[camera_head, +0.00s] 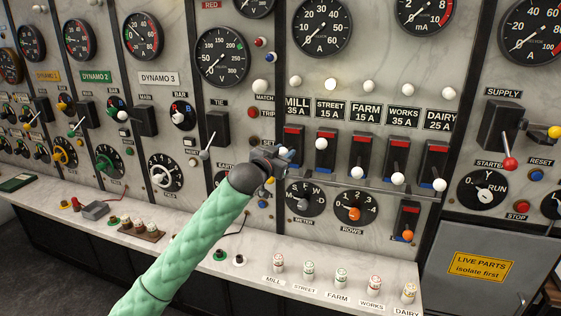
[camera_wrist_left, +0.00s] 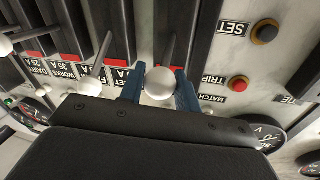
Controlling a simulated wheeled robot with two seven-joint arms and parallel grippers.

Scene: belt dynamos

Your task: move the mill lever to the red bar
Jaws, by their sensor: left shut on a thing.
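The mill switch (camera_head: 291,140) is a dark slot under the MILL 35 A label, with a red bar (camera_head: 294,129) at its top. Its lever ends in a white ball knob (camera_wrist_left: 159,83), seen in the wrist view between the two blue fingers of my left gripper (camera_wrist_left: 159,92). My left gripper (camera_head: 283,156) is shut on this knob, in front of the lower part of the mill switch. In the head view the gripper hides the knob and most of the lever, so its exact height is unclear there.
Right of it stand the street lever (camera_head: 321,144), farm lever (camera_head: 357,168), works lever (camera_head: 398,178) and dairy lever (camera_head: 439,184). The tie switch (camera_head: 216,128) and red trip button (camera_head: 253,112) are to the left. Small labelled pegs stand on the ledge below.

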